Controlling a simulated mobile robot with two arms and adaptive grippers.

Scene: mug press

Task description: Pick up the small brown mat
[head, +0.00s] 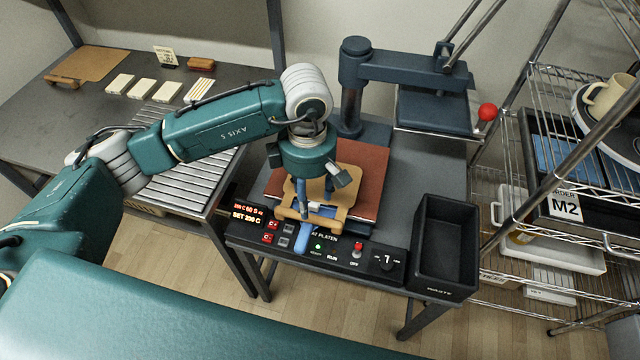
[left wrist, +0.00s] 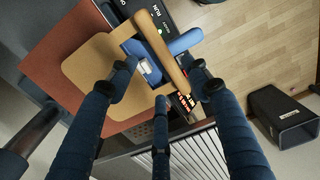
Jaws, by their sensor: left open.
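A small tan-brown mat (head: 348,183) with a bar along its front edge lies on the reddish-brown pad (head: 368,160) of the press. The mat also shows in the left wrist view (left wrist: 88,68), with its bar (left wrist: 160,48). A blue piece (head: 306,243) lies by the bar, crossing under it in the left wrist view (left wrist: 184,43). My left gripper (head: 316,195) is open above the mat's front edge. In the left wrist view its fingers (left wrist: 160,80) are spread on either side of the bar; contact cannot be told. My right gripper is out of view.
The control panel (head: 325,253) is in front. A black bin (head: 445,245) stands at right, beside a wire shelf. The left table holds another tan mat (head: 95,62) and several pale blocks.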

